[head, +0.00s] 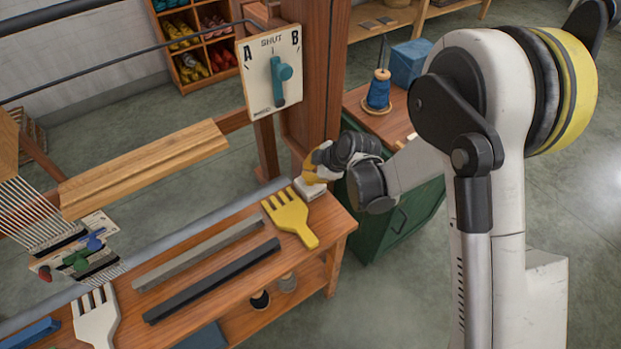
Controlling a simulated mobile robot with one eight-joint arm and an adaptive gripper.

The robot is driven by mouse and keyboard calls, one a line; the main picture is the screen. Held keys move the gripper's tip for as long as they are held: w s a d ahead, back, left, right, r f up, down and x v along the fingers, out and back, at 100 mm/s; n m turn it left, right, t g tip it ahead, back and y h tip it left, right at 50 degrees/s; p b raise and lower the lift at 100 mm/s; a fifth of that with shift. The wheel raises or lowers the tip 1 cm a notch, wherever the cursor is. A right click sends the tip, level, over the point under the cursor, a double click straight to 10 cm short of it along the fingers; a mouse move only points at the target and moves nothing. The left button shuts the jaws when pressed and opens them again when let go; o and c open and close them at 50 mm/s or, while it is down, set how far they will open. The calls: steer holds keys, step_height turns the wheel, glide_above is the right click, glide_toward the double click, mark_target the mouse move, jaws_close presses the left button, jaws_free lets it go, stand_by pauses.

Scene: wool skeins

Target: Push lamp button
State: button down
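A small pale block (309,189) sits on the right end of the wooden bench, beside the yellow fork-shaped tool; it may be the lamp button's housing. My gripper (314,176) is at this block, directly above it or touching it; I cannot tell which. The gripper and wrist cover the block's far part and top, so no button face shows clearly. The fingers are too small and hidden to tell whether they are open or shut. No lamp can be made out.
The yellow fork-shaped tool (290,217) lies close left of the block. Two long bars, one grey (198,254) and one black (212,281), lie on the bench. A wooden post with an A/B lever panel (270,72) rises behind. A blue spool (379,92) stands on a cabinet.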

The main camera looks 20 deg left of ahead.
steer(key=shift+r+p, duration=1.75)
steer(key=shift+r, duration=1.3)
